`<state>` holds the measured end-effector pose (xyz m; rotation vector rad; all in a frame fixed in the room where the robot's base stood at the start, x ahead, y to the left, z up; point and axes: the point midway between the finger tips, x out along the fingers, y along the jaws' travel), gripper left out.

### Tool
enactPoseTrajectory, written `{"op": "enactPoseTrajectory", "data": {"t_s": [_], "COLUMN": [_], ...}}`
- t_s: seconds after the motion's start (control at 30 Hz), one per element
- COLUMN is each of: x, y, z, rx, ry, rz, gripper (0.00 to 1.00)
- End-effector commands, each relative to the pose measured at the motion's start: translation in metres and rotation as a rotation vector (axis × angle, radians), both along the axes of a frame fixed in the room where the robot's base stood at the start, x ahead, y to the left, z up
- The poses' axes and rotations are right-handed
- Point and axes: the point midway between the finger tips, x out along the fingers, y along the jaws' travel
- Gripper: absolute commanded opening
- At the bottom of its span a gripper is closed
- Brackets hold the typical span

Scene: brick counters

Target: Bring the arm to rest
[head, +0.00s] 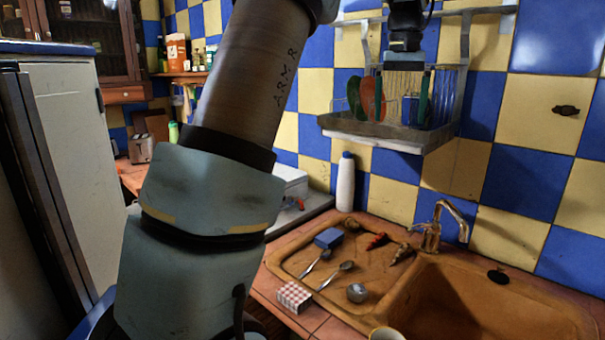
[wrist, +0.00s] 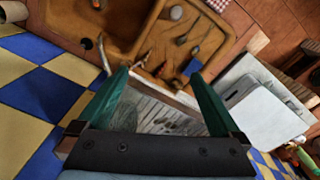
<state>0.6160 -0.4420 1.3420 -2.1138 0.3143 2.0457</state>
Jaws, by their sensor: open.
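My gripper (head: 402,106) hangs at the upper right in the head view, pointing down in front of or over the wall dish rack; I cannot tell the exact gap. In the wrist view my gripper (wrist: 160,78) shows two green fingers spread wide with nothing held between them. My arm (head: 215,170) rises large across the middle left of the head view and goes out of the top edge.
The dish rack (head: 372,133) holds plates and is fixed to the checkered wall. Below are a sink (head: 460,300), a tap (head: 432,232), a white bottle (head: 345,185), spoons, a blue sponge (head: 328,238) and a checked box (head: 294,296). A fridge (head: 80,150) stands left.

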Motion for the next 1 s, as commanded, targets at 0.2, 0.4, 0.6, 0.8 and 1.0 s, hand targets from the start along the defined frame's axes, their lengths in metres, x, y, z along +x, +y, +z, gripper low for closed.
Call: {"op": "enactPoseTrajectory", "data": {"t_s": [0.2, 0.4, 0.6, 0.8, 1.0], "x": [0.001, -0.034, -0.097, -0.145, -0.157], "y": [0.090, 0.173, 0.241, 0.273, 0.279], "z": [-0.091, -0.173, -0.243, -0.279, -0.286], "rx": [-0.009, -0.014, -0.013, -0.009, -0.008], "ry": [-0.021, -0.050, -0.079, -0.100, -0.106], "rz": [0.064, 0.113, 0.157, 0.178, 0.182], "gripper": [1.00, 1.00, 1.00, 1.00, 1.00]}}
